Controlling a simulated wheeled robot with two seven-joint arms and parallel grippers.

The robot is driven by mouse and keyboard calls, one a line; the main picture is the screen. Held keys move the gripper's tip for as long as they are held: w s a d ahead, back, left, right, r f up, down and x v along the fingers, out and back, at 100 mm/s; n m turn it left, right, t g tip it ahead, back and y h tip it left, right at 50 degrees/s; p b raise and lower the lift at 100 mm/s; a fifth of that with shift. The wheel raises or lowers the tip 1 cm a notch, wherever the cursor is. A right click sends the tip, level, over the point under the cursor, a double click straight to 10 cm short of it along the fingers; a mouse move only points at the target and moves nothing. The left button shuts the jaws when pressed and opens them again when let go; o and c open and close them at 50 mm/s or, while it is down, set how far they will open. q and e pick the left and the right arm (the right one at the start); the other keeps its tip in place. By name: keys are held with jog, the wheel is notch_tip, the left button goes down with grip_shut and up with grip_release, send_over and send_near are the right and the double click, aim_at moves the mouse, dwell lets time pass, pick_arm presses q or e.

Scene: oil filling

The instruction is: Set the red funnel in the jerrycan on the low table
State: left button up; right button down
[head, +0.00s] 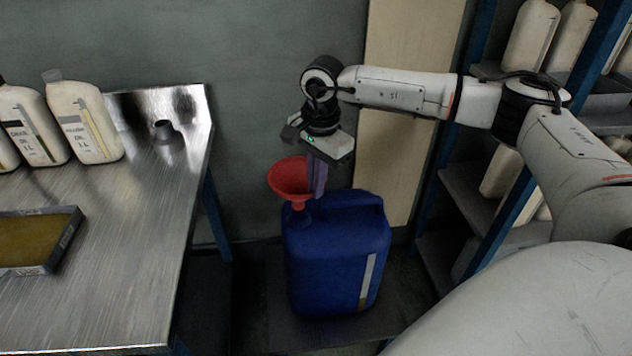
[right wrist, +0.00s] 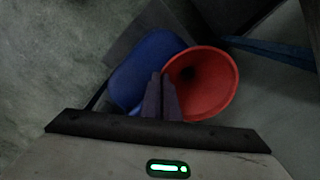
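The red funnel (head: 290,177) is upright, wide mouth up, over the left part of the blue jerrycan's top. My right gripper (head: 317,178) points down with its fingers close together at the funnel's right rim, and they look shut on it. In the right wrist view the fingers (right wrist: 160,97) meet the near edge of the funnel (right wrist: 205,88). The blue jerrycan (head: 335,262) stands upright on the low dark table (head: 285,325); its top also shows in the right wrist view (right wrist: 143,66). The funnel's lower end is at the can's neck; I cannot tell how deep it sits. My left gripper is out of view.
A steel bench (head: 130,220) on the left carries white oil bottles (head: 85,122), a small grey funnel-like piece (head: 165,132) and a shallow tray (head: 68,240). A blue-framed shelf (head: 480,235) with bottles stands at the right. A wall is close behind the jerrycan.

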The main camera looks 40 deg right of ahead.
jog(key=shift+f, duration=0.3)
jog(key=shift+f+b, duration=0.4)
jog(key=shift+b, duration=0.05)
jog(key=shift+f, duration=0.15)
jog(key=shift+f+b, duration=0.55)
jog(key=shift+f, duration=0.15)
dwell(0.3)
jog(key=c, duration=2)
grip_release()
